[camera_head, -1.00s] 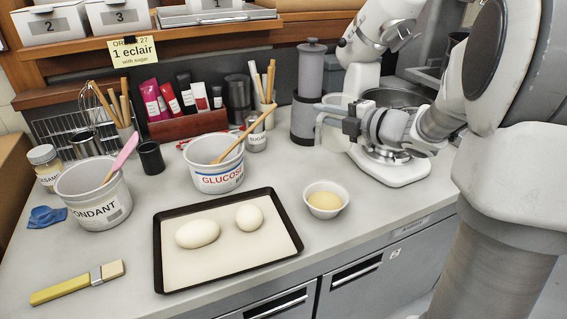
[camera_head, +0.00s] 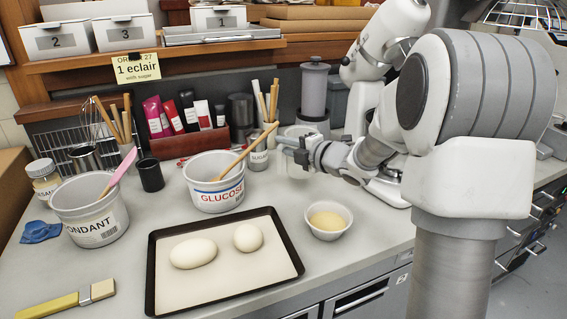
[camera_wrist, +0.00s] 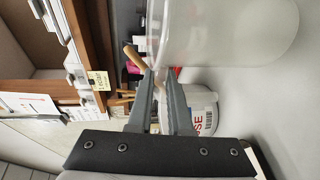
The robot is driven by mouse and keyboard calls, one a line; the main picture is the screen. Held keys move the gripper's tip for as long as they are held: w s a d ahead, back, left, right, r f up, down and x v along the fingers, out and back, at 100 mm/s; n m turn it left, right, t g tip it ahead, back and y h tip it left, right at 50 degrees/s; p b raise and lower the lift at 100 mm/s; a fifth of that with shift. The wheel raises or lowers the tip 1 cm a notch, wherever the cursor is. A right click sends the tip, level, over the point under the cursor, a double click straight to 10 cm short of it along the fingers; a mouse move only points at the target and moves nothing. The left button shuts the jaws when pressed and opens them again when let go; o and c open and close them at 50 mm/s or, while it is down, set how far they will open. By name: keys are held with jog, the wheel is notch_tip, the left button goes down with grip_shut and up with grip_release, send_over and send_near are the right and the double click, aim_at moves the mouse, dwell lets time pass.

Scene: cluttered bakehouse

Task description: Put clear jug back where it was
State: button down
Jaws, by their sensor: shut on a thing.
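The clear jug (camera_head: 299,132) shows in the head view near the back of the counter, partly hidden behind my gripper (camera_head: 286,147). In the wrist view the translucent jug (camera_wrist: 225,28) fills the upper middle. My gripper's fingers (camera_wrist: 162,78) close together at the jug's near side, and it is shut on the jug. The jug looks upright and empty. I cannot tell whether its base touches the counter.
The glucose tub (camera_head: 214,192) with a wooden spoon stands left of the jug. A sugar jar (camera_head: 258,158) is close behind. A small bowl (camera_head: 329,219) and a dark tray (camera_head: 151,270) with two dough pieces lie in front. A grey canister (camera_head: 314,92) stands behind.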

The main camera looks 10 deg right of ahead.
jog(key=shift+a+f+b, duration=0.15)
jog(key=shift+f+b, duration=0.4)
jog(key=shift+f, duration=1.5)
jog(key=shift+w, duration=0.1)
jog(key=shift+f, duration=0.2)
jog(key=c, duration=0.8)
grip_release()
jog(key=shift+c, duration=0.2)
jog(key=shift+r, duration=0.1)
jog(key=p+v, duration=0.1)
jog(key=v, duration=1.1)
jog(key=shift+r, duration=0.2)
